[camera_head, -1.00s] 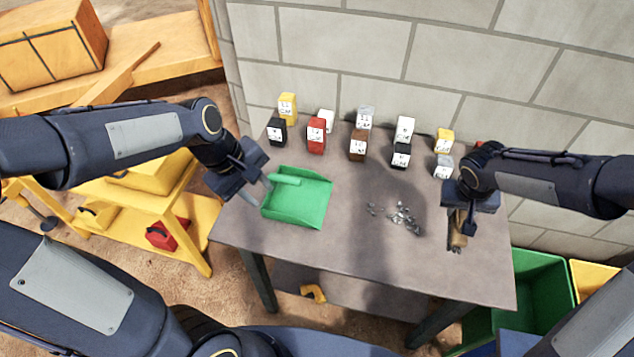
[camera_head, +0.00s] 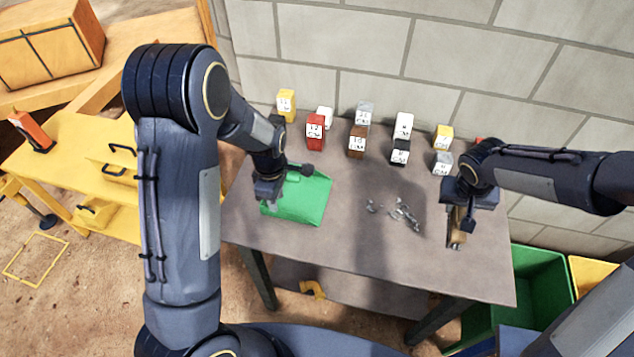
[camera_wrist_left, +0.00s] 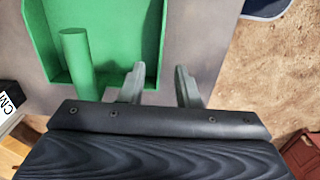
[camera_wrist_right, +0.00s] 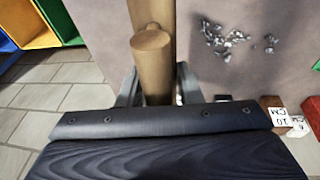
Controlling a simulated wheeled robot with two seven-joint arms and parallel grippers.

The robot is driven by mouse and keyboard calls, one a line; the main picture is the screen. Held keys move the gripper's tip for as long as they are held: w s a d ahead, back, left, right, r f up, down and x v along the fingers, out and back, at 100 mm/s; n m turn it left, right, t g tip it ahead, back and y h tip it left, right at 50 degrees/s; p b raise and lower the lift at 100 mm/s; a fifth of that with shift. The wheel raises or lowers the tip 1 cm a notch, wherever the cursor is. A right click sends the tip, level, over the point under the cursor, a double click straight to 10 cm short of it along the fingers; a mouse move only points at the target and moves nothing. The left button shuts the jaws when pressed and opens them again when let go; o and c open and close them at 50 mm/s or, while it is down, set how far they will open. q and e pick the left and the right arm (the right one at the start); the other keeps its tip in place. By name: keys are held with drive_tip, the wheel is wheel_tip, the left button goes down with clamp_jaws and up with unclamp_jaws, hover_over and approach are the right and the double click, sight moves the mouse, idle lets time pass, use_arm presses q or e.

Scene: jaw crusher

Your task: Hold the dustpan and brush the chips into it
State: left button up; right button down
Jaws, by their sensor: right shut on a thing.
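The green dustpan (camera_head: 305,203) lies on the table at the left, partly hidden by my left gripper. Its round handle (camera_wrist_left: 77,62) shows in the left wrist view. My left gripper (camera_wrist_left: 160,84) is open and empty, its fingers beside the handle, over the dustpan's edge and the tabletop. My right gripper (camera_wrist_right: 157,88) is shut on the brush (camera_wrist_right: 153,45), which has a wooden-coloured handle; the brush (camera_head: 457,228) hangs at the table's right side. Grey metal chips (camera_head: 405,214) lie loose on the table between dustpan and brush; they also show in the right wrist view (camera_wrist_right: 222,38).
Several labelled small blocks (camera_head: 357,141) stand along the back of the table (camera_head: 340,250), by the block wall. A green bin (camera_head: 545,285) stands right of the table. A yellow workbench (camera_head: 75,165) is at the left. The table's front middle is clear.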

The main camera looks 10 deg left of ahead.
use_arm(q)
wheel_tip(320, 180, down, 6)
drive_tip(key=shift+f, duration=0.1)
idle(0.4)
clamp_jaws()
idle(1.0)
